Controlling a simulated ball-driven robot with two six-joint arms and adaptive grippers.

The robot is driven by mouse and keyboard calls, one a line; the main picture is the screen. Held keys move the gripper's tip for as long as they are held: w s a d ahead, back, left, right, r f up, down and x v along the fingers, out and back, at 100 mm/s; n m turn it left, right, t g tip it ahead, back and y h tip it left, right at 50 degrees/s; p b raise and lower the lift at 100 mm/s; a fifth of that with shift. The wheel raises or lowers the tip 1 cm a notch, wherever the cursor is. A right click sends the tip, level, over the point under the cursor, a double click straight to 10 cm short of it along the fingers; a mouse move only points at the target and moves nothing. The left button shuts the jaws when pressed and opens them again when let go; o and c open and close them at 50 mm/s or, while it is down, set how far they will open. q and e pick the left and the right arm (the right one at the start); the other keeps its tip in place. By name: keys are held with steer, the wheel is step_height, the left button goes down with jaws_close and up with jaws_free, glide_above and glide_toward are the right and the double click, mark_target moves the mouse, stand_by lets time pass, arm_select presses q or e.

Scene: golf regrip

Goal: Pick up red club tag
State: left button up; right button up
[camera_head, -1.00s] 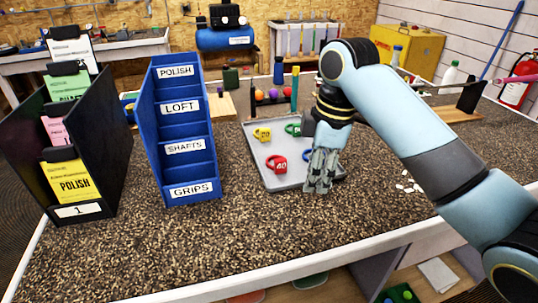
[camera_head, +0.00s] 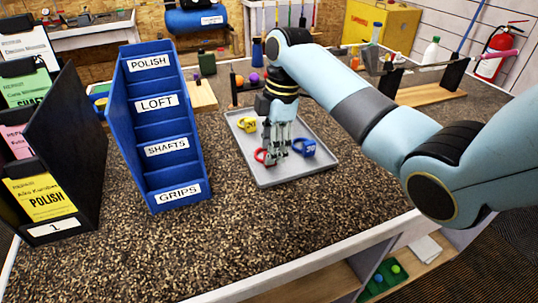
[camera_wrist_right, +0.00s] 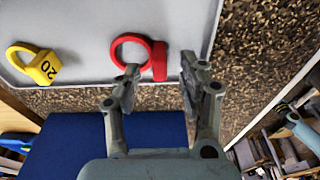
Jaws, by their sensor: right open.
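The red club tag (camera_head: 261,156) lies on the grey tray (camera_head: 266,178), partly hidden behind my right gripper (camera_head: 274,154) in the head view. In the right wrist view the red tag (camera_wrist_right: 159,62) shows as a block with a round loop. My right gripper (camera_wrist_right: 160,68) is open there, with one fingertip on each side of the block. I cannot tell whether either finger touches it. A yellow tag (camera_head: 246,125) marked 20 and a blue tag (camera_head: 303,148) lie on the same tray. My left gripper is not in view.
A blue stepped rack (camera_head: 166,130) labelled POLISH, LOFT, SHAFTS and GRIPS stands left of the tray. A black holder (camera_head: 75,150) with coloured cards stands farther left. The speckled bench top (camera_head: 265,220) is clear in front of the tray.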

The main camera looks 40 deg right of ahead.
step_height(320, 180, down, 2)
steer(key=shift+a+f, duration=0.1)
steer(key=shift+a, duration=0.05)
steer(key=shift+c, duration=0.2)
jaws_close()
